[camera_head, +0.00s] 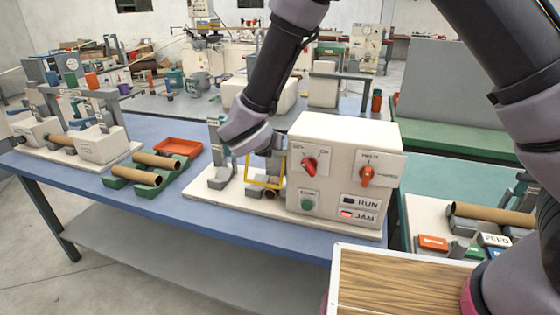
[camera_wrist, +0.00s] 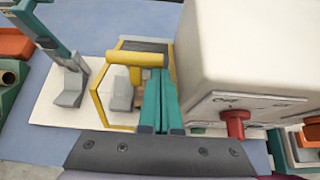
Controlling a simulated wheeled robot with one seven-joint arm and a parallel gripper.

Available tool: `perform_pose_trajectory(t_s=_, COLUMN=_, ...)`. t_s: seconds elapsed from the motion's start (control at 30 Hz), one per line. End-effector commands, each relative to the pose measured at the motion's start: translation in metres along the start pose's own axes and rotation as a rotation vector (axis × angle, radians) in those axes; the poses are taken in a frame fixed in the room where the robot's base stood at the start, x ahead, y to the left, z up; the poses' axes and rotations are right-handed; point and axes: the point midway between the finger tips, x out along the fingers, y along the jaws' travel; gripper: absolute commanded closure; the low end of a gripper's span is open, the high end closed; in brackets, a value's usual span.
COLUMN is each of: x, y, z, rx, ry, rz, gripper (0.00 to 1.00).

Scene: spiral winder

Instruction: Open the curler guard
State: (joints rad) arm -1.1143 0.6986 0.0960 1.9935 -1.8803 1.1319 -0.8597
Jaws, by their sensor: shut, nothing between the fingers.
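The curler guard is a yellow frame (camera_head: 249,178) beside the white machine box in the head view. In the wrist view the yellow guard (camera_wrist: 98,97) stands over the white base plate, with a yellow bar along its top and a short yellow piece below it. My gripper (camera_wrist: 159,72) has its teal fingers together, their tips close to the guard's top bar. Whether they touch it, I cannot tell. In the head view my gripper (camera_head: 274,155) comes down over the guard from the left, and my wrist hides part of the guard.
The white box (camera_head: 345,140) carries red and orange knobs, a green button and RUN and JAM lamps; JAM looks red. It stands close on the gripper's right. Green trays with cardboard tubes (camera_head: 158,160) and an orange tray (camera_head: 178,147) lie left on the blue table.

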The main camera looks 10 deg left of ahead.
Motion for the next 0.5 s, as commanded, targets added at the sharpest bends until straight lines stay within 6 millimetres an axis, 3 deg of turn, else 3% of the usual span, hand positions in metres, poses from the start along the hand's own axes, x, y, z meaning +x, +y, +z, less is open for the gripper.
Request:
perform_pose_trajectory(t_s=0.03, x=0.001, y=0.000, z=0.013, rx=0.011, ry=0.041, rz=0.000, gripper=1.00)
perform_pose_trajectory(t_s=0.5, x=0.024, y=-0.001, z=0.088, rx=0.016, ry=0.485, rz=-0.001, gripper=1.00)
